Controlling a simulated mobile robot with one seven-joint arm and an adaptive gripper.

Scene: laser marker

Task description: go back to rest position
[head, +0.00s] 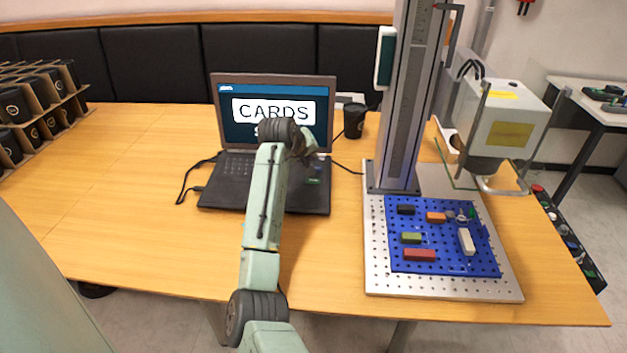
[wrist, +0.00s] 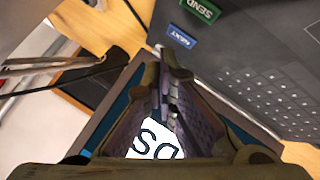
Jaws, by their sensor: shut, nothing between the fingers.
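My arm reaches from the bottom of the head view up to the open laptop (head: 225,190). Its wrist stands in front of the screen (head: 240,95), which reads "CARDS" with a second line partly hidden. My gripper (wrist: 166,72) shows in the wrist view, its two fingers together with nothing between them. A green SEND label (wrist: 201,10) and a blue NEXT label (wrist: 182,35) lie on the laptop's keyboard side, just beyond the fingertips in the wrist view. I cannot tell whether the fingers touch the laptop.
To the right stands the laser marker's column (head: 405,110) with its head (head: 505,125). Below it a blue perforated plate (head: 440,258) holds several coloured blocks. Cardboard carriers (head: 62,105) with cups are far left. The left tabletop (head: 120,200) is clear.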

